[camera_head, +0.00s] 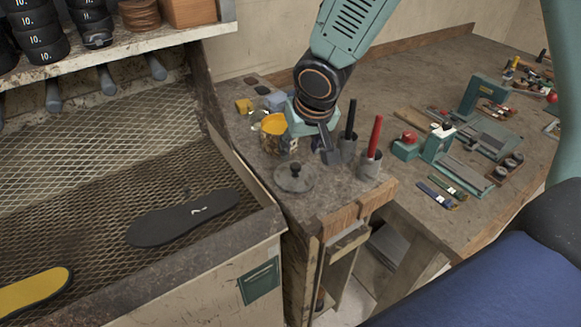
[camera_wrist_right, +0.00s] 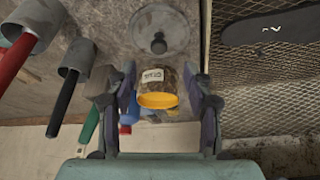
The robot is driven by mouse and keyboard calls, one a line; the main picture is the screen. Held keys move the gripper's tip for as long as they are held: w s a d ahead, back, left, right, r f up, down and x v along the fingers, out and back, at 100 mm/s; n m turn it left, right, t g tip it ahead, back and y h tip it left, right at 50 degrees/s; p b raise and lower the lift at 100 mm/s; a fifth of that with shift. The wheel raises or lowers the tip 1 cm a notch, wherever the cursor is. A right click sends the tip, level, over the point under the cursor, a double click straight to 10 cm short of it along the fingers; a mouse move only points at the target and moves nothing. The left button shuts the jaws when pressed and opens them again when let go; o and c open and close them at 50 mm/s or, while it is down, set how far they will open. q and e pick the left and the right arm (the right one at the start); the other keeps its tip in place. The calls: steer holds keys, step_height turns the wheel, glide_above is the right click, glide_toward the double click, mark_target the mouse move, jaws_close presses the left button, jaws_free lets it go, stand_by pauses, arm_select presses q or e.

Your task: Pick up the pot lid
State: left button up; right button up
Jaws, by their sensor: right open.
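The pot lid (camera_head: 294,180) is a round, grey, see-through disc with a dark knob, lying flat on the workbench near its front left corner. It also shows at the top of the right wrist view (camera_wrist_right: 175,38). My right gripper (camera_head: 315,147) is above the bench, behind the lid in the head view. In the wrist view its two fingers (camera_wrist_right: 160,80) are spread, with nothing gripped. The labelled glue pot (camera_wrist_right: 157,79), with a yellow top, appears between the fingers there; it stands left of the gripper in the head view (camera_head: 274,124). My left gripper is not in view.
Grey cups hold a black-handled tool (camera_head: 350,120) and a red-handled tool (camera_head: 375,137) right of the lid. A mesh-bottomed tray with a black sole (camera_head: 180,219) and yellow sole (camera_head: 35,291) lies left. Green machines (camera_head: 437,143) stand further right.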

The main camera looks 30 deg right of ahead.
mark_target(296, 165)
steer(key=shift+w+d+f+b, duration=0.1)
steer(key=shift+f+b, duration=0.2)
steer(key=shift+f, duration=0.25)
steer(key=shift+w+d+f+b, duration=0.1)
steer(key=shift+f+b, duration=0.15)
steer(key=shift+f, duration=0.25)
steer(key=shift+w+f, duration=0.1)
steer(key=shift+f, duration=0.25)
steer(key=x, duration=0.2)
steer(key=b+x, duration=0.1)
steer(key=x, duration=0.1)
steer(key=shift+w+r, duration=0.1)
steer(key=shift+w, duration=0.15)
steer(key=shift+w+d+f, duration=0.1)
steer(key=shift+w+f, duration=0.1)
steer(key=shift+f, duration=0.2)
steer(key=shift+s, duration=0.1)
steer(key=shift+r, duration=0.15)
steer(key=shift+c, duration=0.3)
